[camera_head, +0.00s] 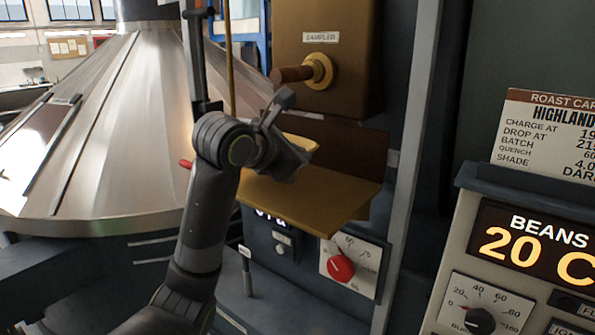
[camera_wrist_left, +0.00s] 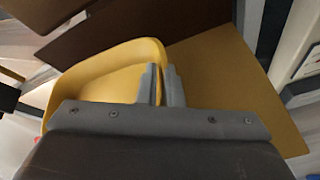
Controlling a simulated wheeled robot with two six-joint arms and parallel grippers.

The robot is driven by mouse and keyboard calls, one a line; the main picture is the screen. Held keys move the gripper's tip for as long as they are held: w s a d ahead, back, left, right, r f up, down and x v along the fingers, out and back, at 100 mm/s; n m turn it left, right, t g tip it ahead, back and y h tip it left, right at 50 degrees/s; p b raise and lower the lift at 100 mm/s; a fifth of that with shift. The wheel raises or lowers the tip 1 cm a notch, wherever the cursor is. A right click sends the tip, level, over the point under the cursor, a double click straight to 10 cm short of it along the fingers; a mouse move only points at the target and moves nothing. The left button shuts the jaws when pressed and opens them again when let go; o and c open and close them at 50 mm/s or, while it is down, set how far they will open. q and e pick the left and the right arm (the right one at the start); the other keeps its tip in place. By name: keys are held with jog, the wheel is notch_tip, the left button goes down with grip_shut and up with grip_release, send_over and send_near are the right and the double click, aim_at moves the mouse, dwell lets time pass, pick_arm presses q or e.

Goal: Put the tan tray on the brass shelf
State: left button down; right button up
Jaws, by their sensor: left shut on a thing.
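The brass shelf (camera_head: 315,200) is a flat plate sticking out below the sampler box in the head view. It also fills the right side of the left wrist view (camera_wrist_left: 225,85). The tan tray (camera_wrist_left: 105,75) is a shallow curved-rim dish in the left wrist view. In the head view only a bit of its rim (camera_head: 303,142) shows behind my gripper. My left gripper (camera_wrist_left: 161,82) is shut on the tray's rim, and in the head view it is over the shelf's rear left part (camera_head: 288,150). I cannot tell whether the tray touches the shelf. My right gripper is out of view.
The sampler box (camera_head: 345,70) with its wooden handle (camera_head: 293,74) is just above the shelf. A large metal cone (camera_head: 110,130) stands at the left. A red dial (camera_head: 341,267) sits below the shelf, and a control panel (camera_head: 520,255) at the right. The shelf's front right part is bare.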

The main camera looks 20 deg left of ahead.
aim_at(299, 192)
pick_arm(q)
jog(key=shift+w+f, duration=0.1)
jog(key=shift+f, duration=0.55)
notch_tip(299, 192, down, 2)
jog(key=shift+f+p, duration=0.1)
jog(key=shift+p, duration=0.5)
jog(key=shift+f, duration=0.55)
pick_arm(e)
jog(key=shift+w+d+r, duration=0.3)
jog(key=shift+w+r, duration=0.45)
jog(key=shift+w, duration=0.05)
pick_arm(q)
jog(key=shift+f, duration=0.15)
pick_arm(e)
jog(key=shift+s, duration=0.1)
pick_arm(q)
jog(key=c, duration=1.6)
grip_release()
jog(key=shift+o, duration=0.2)
